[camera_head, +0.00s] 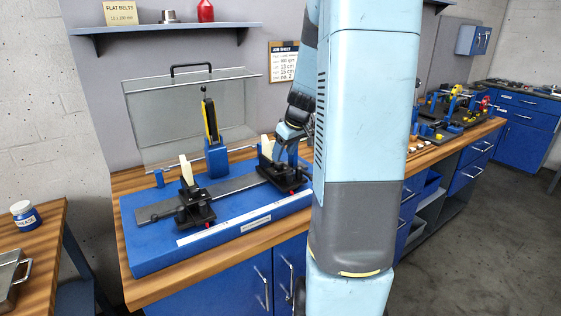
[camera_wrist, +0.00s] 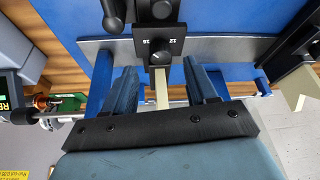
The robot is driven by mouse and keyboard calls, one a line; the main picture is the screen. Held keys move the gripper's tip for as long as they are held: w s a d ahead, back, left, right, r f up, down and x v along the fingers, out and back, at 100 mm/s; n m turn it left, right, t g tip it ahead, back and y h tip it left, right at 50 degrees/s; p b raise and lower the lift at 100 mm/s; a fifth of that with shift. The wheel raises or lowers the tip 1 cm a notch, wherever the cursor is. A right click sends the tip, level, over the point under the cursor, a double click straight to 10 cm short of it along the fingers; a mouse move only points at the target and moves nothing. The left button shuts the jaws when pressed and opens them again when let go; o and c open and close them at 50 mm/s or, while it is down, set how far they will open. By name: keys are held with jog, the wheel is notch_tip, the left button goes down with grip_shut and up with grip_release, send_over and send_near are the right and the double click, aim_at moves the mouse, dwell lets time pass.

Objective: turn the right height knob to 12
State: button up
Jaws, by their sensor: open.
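The right support stand (camera_head: 271,168) is black with a cream upright, on a blue balancing base (camera_head: 150,248). In the wrist view its black dial plate (camera_wrist: 172,43) carries the numbers 12 and 16, partly hidden by a dark knob. The small dark height knob (camera_wrist: 160,58) is on the plate's lower part; its exact setting is unclear. My gripper (camera_wrist: 164,80) is open, its two blue fingers either side of a cream strip, just below the knob in the picture. No contact with the knob shows. In the head view my gripper (camera_head: 288,132) is beside the right stand, partly hidden.
A similar left stand (camera_head: 193,208) with a cream upright is on the same grey rail. A blue post with a yellow-black indicator (camera_head: 211,120) and a clear guard (camera_head: 165,105) stand behind. My arm hides the bench's middle right.

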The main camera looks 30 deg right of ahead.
aim_at(280, 163)
jog(key=shift+x, duration=2.35)
jog(key=shift+c, duration=0.3)
jog(key=c, duration=1)
jog(key=shift+a+m+h, duration=0.2)
jog(key=shift+m+h, duration=0.6)
jog(key=shift+m, duration=1.3)
jog(key=o, duration=1.1)
jog(key=shift+c, duration=0.2)
jog(key=shift+r, duration=0.15)
jog(key=v, duration=1.3)
jog(key=shift+s+r, duration=0.2)
